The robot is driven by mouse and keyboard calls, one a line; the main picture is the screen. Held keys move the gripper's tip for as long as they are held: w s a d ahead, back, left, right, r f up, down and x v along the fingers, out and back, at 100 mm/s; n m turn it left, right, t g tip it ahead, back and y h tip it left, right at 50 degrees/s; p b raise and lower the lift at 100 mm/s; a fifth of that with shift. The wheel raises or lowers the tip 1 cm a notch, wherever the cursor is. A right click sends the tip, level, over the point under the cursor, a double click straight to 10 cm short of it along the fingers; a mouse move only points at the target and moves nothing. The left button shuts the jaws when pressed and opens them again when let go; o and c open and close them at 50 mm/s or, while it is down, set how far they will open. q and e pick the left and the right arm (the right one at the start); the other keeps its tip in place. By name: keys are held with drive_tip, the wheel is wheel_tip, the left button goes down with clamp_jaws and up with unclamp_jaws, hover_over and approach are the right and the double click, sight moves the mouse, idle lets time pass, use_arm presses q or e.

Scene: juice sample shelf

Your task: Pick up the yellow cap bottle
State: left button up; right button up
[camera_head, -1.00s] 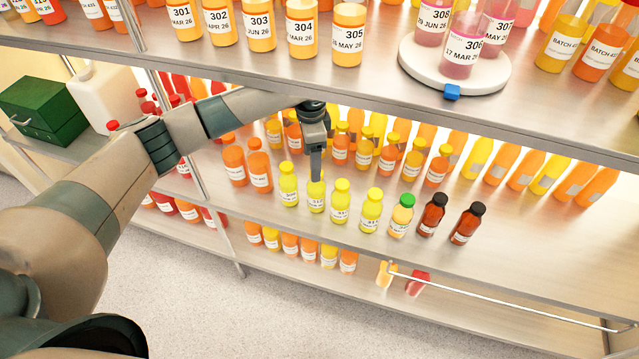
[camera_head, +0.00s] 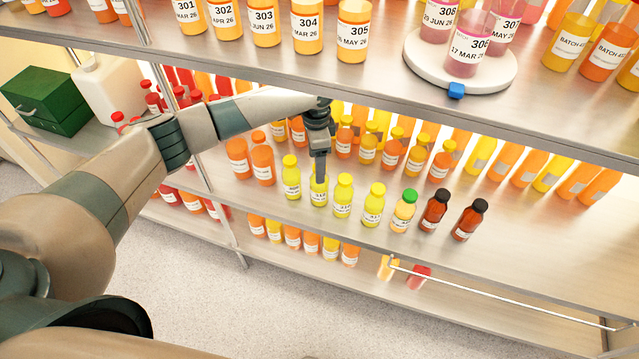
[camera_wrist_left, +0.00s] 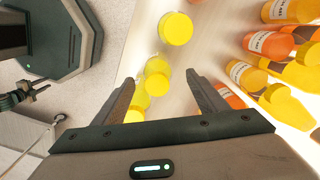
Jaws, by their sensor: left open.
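Several yellow-capped bottles of yellow juice stand in the front row on the middle shelf in the head view: a leftmost one (camera_head: 291,180), a second (camera_head: 319,193), a third (camera_head: 343,198) and a fourth (camera_head: 374,207). My left gripper (camera_head: 320,176) points down at the second bottle and hides part of its cap. In the left wrist view the gripper (camera_wrist_left: 161,78) is open, with yellow caps (camera_wrist_left: 157,83) between and just beyond the fingertips. A larger yellow cap (camera_wrist_left: 176,28) lies farther up. I cannot tell whether a finger touches a bottle. My right gripper is out of view.
A green-capped bottle (camera_head: 403,212) and two dark-capped bottles (camera_head: 434,211) continue the row to the right. Orange bottles (camera_head: 262,163) stand to the left and behind. The upper shelf (camera_head: 380,90) overhangs the arm. Bare shelf surface (camera_head: 520,230) lies at the right.

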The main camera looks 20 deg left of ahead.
use_arm(q)
drive_tip(key=shift+f, duration=1.25)
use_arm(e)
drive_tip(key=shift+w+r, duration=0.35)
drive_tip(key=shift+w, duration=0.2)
use_arm(q)
drive_tip(key=f, duration=0.1)
drive_tip(key=f+p, duration=0.1)
drive_tip(key=f, duration=0.1)
drive_tip(key=d+f+p, duration=0.1)
drive_tip(key=f, duration=0.1)
drive_tip(key=shift+f, duration=0.1)
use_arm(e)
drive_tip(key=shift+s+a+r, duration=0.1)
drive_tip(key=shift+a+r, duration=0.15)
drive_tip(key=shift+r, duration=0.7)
use_arm(q)
drive_tip(key=shift+c, duration=0.6)
